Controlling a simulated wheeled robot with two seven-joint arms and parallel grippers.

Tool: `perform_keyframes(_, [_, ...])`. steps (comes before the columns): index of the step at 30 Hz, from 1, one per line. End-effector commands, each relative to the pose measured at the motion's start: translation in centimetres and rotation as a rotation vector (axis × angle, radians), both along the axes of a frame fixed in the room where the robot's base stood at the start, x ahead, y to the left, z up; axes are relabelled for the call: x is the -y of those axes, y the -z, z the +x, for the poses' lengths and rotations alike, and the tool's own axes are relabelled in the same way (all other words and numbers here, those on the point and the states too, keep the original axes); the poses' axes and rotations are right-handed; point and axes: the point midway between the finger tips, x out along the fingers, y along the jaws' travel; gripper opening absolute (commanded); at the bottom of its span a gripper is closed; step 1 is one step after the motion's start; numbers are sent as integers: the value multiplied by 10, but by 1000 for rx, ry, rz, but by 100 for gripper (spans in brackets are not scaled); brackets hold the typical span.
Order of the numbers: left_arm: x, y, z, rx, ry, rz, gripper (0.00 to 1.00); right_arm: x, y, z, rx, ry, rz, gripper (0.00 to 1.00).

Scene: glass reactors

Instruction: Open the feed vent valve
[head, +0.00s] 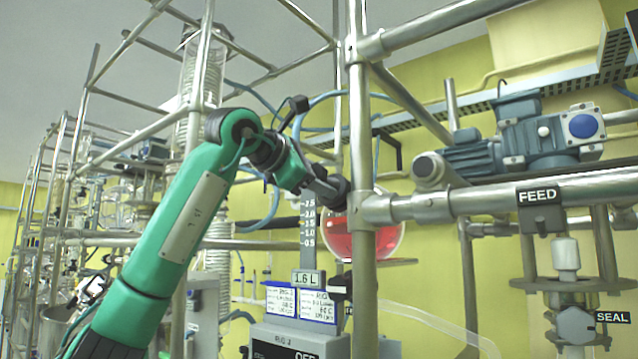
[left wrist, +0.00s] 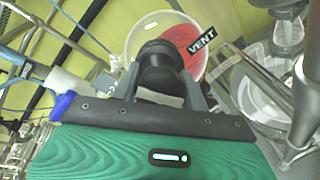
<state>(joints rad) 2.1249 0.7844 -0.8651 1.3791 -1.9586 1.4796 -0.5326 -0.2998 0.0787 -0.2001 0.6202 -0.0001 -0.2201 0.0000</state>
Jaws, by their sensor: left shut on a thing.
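The feed vent valve shows as a black round knob (left wrist: 162,58) in the left wrist view, with a black VENT label (left wrist: 202,41) beside it. My left gripper (left wrist: 160,88) is shut on this knob, one finger on each side. In the head view my green left arm reaches up from the lower left, and the left gripper (head: 322,186) is at the dark knob (head: 338,194), just left of the steel post. The gripper covers part of the valve, so its turn position cannot be told. My right gripper is not in view.
A round glass vessel with red liquid (head: 374,238) hangs behind the steel post (head: 361,150). A horizontal pipe with a FEED label (head: 538,196) and a blue-grey motor (head: 520,140) are at right. A control box marked OFF (head: 296,340) stands below the gripper.

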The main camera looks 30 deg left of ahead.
Motion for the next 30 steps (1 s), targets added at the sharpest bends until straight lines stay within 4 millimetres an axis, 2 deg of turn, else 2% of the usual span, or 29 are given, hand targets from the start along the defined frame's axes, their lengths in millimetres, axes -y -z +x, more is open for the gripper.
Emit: perform_keyframes(30, [0, 3, 1, -76, -269, -921, 22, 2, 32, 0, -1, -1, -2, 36])
